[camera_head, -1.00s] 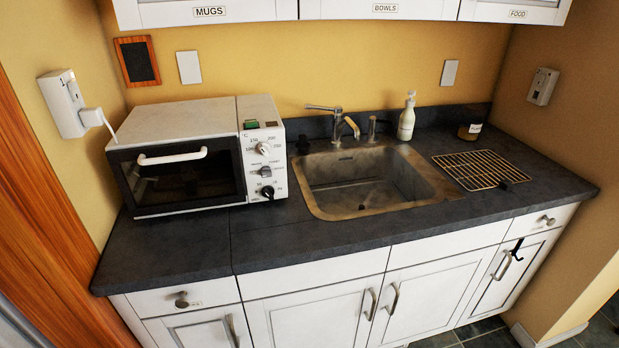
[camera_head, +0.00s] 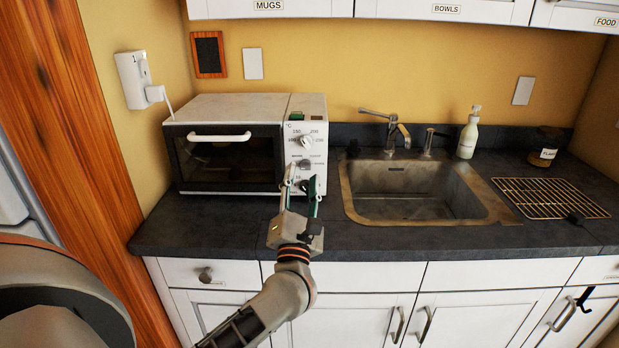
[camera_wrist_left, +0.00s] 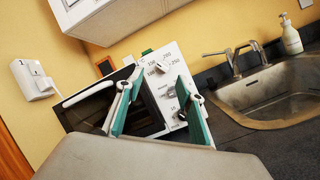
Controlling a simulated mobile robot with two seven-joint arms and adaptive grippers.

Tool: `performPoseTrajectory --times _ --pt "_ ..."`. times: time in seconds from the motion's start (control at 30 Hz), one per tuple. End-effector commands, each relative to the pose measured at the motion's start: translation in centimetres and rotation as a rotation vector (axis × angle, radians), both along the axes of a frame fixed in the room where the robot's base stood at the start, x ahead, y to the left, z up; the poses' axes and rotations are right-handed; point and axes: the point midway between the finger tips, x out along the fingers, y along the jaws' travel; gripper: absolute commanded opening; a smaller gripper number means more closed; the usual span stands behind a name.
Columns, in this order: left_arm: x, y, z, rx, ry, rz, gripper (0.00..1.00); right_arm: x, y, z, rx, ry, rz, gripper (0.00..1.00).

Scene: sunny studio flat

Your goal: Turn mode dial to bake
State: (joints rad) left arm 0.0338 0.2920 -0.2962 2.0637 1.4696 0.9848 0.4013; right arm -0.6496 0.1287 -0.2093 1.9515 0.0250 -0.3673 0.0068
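A white toaster oven (camera_head: 225,150) with a dark glass door stands on the left of the counter, its door shut. Its right panel carries a temperature dial (camera_head: 306,141) at the top and the mode dial (camera_head: 304,163) below it; a lower dial is partly hidden by my gripper. My left gripper (camera_head: 301,181) is open and empty in front of the panel, fingers pointing at the mode dial. In the left wrist view, the mode dial (camera_wrist_left: 168,92) lies between the spread fingers (camera_wrist_left: 158,82), with no visible contact. My right gripper is not in view.
A sink (camera_head: 410,192) with a faucet (camera_head: 392,128) is right of the oven. A soap bottle (camera_head: 468,135), a jar (camera_head: 544,147) and a wire rack (camera_head: 548,197) are farther right. The dark counter (camera_head: 210,228) in front of the oven is clear.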

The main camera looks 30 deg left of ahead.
Motion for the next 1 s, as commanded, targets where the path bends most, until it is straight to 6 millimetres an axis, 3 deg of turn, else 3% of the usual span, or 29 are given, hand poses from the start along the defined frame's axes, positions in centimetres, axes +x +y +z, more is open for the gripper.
performPoseTrajectory --times 0.1,0.3,0.47,1.0 --pt "1.9 2.0 -1.1 -0.358 -0.039 -0.032 0.38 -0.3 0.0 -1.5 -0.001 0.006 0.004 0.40" --pt "3.7 2.2 -3.2 -0.706 -0.027 -0.066 0.38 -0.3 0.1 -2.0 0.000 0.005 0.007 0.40" --pt "4.5 2.3 -3.6 -0.770 -0.019 -0.072 0.38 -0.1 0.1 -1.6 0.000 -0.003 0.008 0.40" --pt "10.3 6.0 -3.6 -0.766 -0.019 -0.070 0.38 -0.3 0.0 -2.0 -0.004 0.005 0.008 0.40"
